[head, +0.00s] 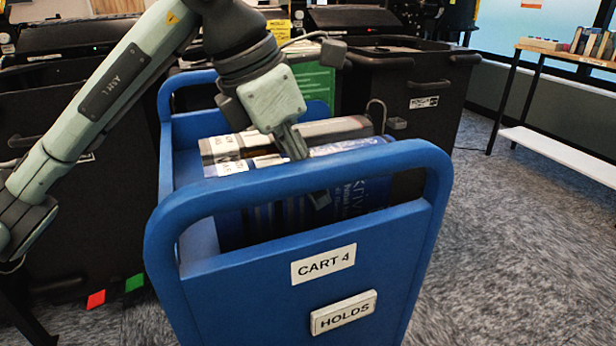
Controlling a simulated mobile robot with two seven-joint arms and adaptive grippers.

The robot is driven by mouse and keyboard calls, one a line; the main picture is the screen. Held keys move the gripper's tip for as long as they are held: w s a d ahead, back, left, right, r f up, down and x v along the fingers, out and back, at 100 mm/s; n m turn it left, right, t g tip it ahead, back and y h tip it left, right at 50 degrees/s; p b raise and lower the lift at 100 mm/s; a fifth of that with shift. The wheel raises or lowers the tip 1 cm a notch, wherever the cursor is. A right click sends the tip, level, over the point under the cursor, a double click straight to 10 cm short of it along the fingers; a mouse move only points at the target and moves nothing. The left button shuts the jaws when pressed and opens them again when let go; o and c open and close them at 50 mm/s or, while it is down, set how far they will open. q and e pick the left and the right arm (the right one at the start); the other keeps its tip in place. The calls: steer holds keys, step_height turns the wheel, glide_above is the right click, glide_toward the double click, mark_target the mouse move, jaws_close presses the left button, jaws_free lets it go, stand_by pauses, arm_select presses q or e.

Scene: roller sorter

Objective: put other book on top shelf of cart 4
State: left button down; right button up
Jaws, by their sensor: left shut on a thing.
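Cart 4 (240,207) is a blue cart with "CART 4" and "HOLDS" labels on its near end panel. A blue book (350,146) with white lettering stands in its top shelf, behind the near panel, its lower part hidden. My left gripper (305,172) points down into the top shelf and is shut on the blue book. A dark book with a pale top edge (335,129) stands just behind it. A green book or panel (314,84) shows farther back. My right gripper is not in view.
Black bins stand behind the cart, one at the right (425,105). A wooden-topped table (575,58) with books is at the far right. Red (96,299) and green (134,282) markers lie at lower left. Carpet to the right is clear.

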arm_select(q)
steer(key=c, duration=1.2)
jaws_free()
steer(key=shift+o, duration=0.3)
steer(key=shift+f, duration=0.1)
steer(key=shift+f, duration=0.1)
steer(key=v, duration=1.2)
